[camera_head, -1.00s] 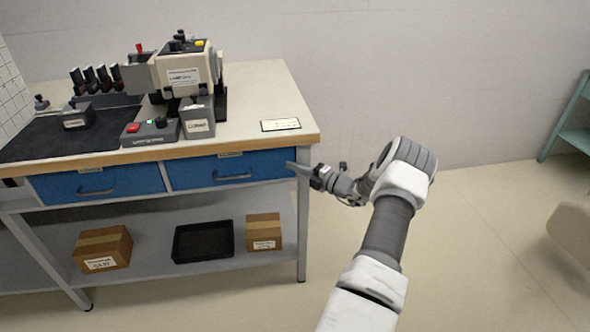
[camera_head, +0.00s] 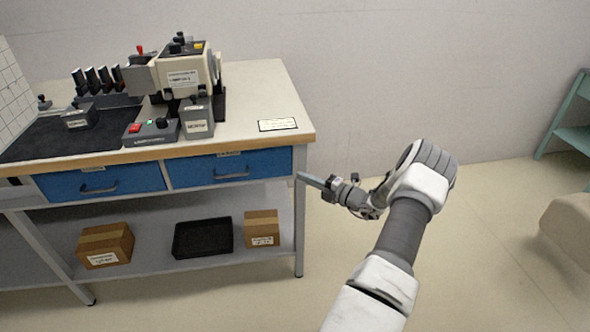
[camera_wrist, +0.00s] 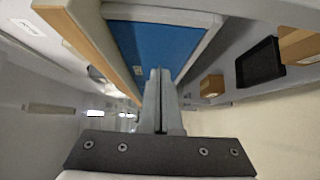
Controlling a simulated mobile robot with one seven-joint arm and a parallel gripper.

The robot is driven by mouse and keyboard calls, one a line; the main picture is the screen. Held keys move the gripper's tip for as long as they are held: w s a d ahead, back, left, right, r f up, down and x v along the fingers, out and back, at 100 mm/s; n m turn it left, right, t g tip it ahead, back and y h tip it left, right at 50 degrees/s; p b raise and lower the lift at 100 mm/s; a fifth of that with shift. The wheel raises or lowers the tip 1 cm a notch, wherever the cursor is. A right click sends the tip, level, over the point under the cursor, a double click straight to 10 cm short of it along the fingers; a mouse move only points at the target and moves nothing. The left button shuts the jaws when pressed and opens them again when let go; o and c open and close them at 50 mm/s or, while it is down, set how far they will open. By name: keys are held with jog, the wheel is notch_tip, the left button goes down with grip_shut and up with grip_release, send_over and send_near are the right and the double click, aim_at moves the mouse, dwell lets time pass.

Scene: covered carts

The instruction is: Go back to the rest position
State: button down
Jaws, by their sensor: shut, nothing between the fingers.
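My gripper (camera_head: 308,178) is shut and empty. In the head view its fingers point left at the right front corner of the workbench (camera_head: 300,145), just below the tabletop edge and beside the right blue drawer (camera_head: 232,168). In the wrist view the closed fingers (camera_wrist: 158,100) show in the middle, with the blue drawer front (camera_wrist: 165,45) beyond them. Whether the fingertips touch the bench leg cannot be told. My arm reaches up from the bottom right of the head view.
A grey machine (camera_head: 185,78) and a control box (camera_head: 150,131) stand on the bench. The lower shelf holds two cardboard boxes (camera_head: 105,245) (camera_head: 262,228) and a black tray (camera_head: 203,238). A teal shelf (camera_head: 570,125) stands far right. The floor right of the bench is mostly clear.

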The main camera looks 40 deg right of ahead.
jog(key=v, duration=0.5)
jog(key=shift+s, duration=0.3)
